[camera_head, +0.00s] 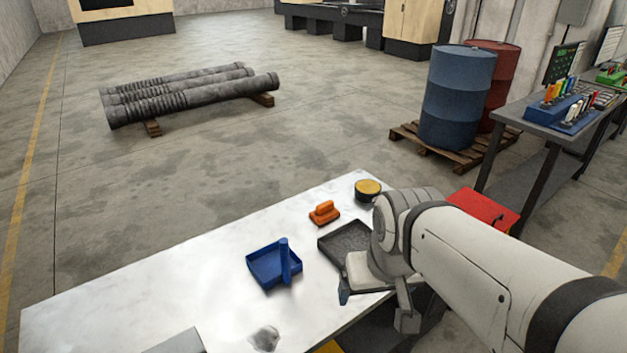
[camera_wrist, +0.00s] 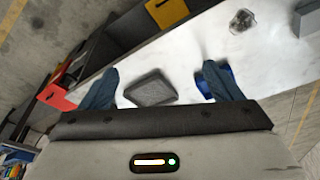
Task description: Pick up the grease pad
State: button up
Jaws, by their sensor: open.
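A round black tin with a yellow top (camera_head: 368,190), which looks like the grease pad, sits near the far right end of the white table. It is not visible in the wrist view. My gripper (camera_head: 375,303) is open and empty over the table's right edge, nearer than the tin and apart from it. In the wrist view its two blue fingers (camera_wrist: 160,86) are spread wide, with a dark grey tray (camera_wrist: 150,88) seen between them. That tray (camera_head: 345,243) is partly hidden by my wrist in the head view.
The white table (camera_head: 150,285) also holds an orange handled block (camera_head: 324,212), a blue tray (camera_head: 265,264) with an upright blue piece, a grey lump (camera_head: 265,338) and a grey box (camera_head: 178,342). A red-topped unit (camera_head: 485,208) stands right. The table's left part is clear.

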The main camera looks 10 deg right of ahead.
aim_at(325, 212)
jog(key=u, duration=2.95)
jog(key=k, duration=1.4)
jog(key=z, duration=2)
jog(key=i, duration=0.9)
jog(key=u, duration=0.05)
